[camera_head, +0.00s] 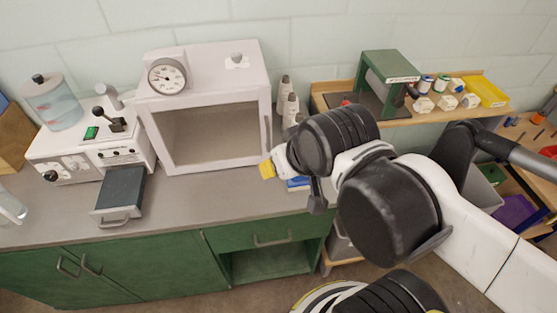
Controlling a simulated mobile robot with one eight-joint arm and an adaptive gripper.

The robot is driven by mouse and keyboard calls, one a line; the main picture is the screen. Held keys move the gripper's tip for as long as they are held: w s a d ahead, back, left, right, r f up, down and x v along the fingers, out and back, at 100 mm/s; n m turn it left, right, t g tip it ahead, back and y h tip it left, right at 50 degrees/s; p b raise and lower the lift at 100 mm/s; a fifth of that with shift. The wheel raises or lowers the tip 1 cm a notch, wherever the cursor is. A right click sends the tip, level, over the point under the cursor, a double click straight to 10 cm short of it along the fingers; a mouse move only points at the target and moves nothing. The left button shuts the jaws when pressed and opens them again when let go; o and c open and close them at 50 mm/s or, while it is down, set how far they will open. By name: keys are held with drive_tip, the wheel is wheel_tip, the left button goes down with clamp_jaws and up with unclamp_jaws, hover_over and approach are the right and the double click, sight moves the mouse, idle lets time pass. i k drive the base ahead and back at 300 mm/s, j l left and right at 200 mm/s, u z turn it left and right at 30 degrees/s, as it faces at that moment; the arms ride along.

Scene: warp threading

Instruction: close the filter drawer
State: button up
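A drawer (122,190) with a dark top and a grey front with a bar handle sticks out of the white machine (88,148) at the left of the counter. I take it to be the filter drawer; it stands pulled out toward the front. My gripper (268,169) is at the centre of the view, to the right of the drawer and well apart from it, near the right edge of the white cabinet. Only a small yellow-tipped part shows beyond my dark wrist, so its opening is hidden. I see nothing held.
A white glass-fronted cabinet (207,170) with a round gauge (167,76) on top stands right of the machine. A clear jar (53,102) sits on the machine. Bare grey counter (190,203) lies between drawer and gripper. White bottles (284,95) stand behind my arm.

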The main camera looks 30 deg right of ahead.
sight(120, 197)
drive_tip(key=j+u, duration=0.2)
drive_tip(key=u, duration=1.05)
